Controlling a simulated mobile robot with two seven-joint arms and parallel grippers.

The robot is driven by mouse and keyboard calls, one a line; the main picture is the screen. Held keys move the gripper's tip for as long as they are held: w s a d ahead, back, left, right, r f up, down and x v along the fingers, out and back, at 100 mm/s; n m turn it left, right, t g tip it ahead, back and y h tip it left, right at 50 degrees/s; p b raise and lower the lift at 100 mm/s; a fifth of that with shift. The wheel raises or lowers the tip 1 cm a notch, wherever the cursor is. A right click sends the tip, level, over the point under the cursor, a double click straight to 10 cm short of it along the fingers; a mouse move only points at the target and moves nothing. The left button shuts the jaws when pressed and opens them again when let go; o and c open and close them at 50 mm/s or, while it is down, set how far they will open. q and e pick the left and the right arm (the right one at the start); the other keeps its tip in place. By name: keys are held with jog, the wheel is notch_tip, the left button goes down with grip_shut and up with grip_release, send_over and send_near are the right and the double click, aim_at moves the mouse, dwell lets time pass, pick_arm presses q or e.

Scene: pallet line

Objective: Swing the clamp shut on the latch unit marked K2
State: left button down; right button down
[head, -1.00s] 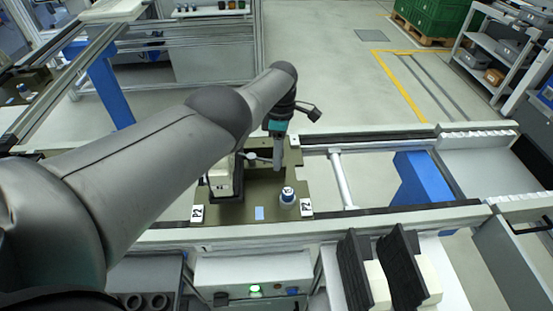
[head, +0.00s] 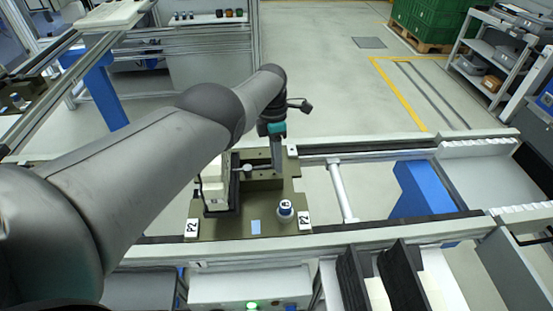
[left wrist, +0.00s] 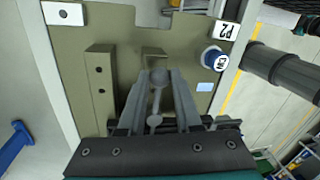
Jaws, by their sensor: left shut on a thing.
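The latch unit is on an olive plate (head: 235,226) with P2 tags at both front corners; a K2 mark cannot be read for certain. A grey clamp lever with ball ends (head: 247,170) lies beside a pale block (head: 214,188). In the left wrist view the lever (left wrist: 156,100) runs between my fingers. My left gripper (head: 277,171) reaches down over the plate's back part and is shut on the lever; its fingers also show in the left wrist view (left wrist: 160,78). A blue-and-white round post (head: 286,208) with a small label stands at the front right. My right gripper is out of view.
The plate sits on a rail line; a front rail (head: 375,233) and a rear rail (head: 370,145) run right. Black upright dividers (head: 400,280) stand in front. A grey shelf cart (head: 495,60) is farther back.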

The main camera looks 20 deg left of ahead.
pick_arm(q)
jog(key=shift+r, duration=0.1)
jog(key=c, duration=0.6)
grip_release()
notch_tip(320, 180, up, 15)
jog(key=w+a+p, duration=0.2)
jog(key=p, duration=0.1)
jog(key=shift+w+p, duration=0.1)
jog(key=shift+p, duration=0.2)
